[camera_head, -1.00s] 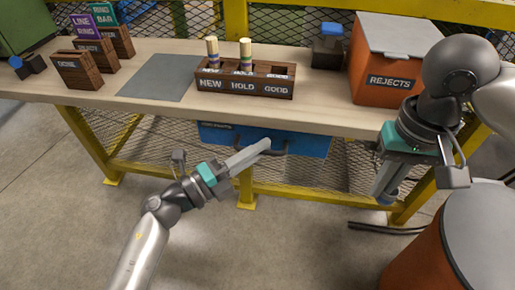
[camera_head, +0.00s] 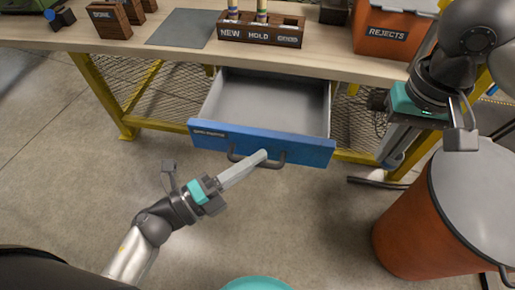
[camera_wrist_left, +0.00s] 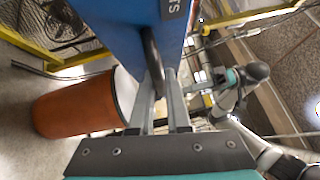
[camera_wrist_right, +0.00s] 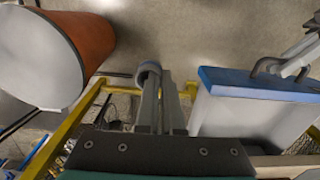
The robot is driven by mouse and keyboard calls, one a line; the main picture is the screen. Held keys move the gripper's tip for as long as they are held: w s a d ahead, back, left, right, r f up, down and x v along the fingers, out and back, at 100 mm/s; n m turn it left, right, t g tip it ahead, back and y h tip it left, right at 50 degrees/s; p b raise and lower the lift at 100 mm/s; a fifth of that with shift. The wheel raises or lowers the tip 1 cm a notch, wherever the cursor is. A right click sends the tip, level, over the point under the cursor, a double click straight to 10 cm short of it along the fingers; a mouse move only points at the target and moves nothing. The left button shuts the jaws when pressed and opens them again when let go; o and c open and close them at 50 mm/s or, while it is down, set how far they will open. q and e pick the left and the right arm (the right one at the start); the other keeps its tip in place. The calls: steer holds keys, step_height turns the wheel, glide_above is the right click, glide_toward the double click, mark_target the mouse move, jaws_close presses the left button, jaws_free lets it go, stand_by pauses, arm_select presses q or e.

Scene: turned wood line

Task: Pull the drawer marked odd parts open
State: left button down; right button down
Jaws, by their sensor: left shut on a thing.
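The blue-fronted drawer (camera_head: 310,148) is pulled well out from under the bench, and the visible part of its grey inside looks empty. Its front has a small label (camera_head: 209,132) at the left, too small to read surely; the left wrist view shows the end of the lettering (camera_wrist_left: 175,8). My left gripper (camera_head: 262,155) is shut on the dark drawer handle (camera_head: 275,163), which also shows between its fingers in the left wrist view (camera_wrist_left: 153,55). My right gripper (camera_head: 394,158) hangs right of the drawer, apart from it. A grey, blue-rimmed round thing (camera_wrist_right: 149,70) appears at its fingertips.
An orange drum with a grey lid (camera_head: 410,225) stands on the floor at the right. The bench (camera_head: 185,46) carries a NEW/HOLD/GOOD rack (camera_head: 260,35) and an orange REJECTS bin (camera_head: 390,35). Yellow bench legs (camera_head: 105,95) flank the drawer. The floor before the drawer is mostly clear.

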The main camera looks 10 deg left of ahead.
arm_select(q)
steer(key=shift+s, duration=0.15)
steer(key=c, duration=0.9)
jaws_free()
arm_select(e)
steer(key=shift+r+p, duration=0.45)
arm_select(q)
steer(key=v, duration=1.2)
steer(key=shift+a, duration=0.1)
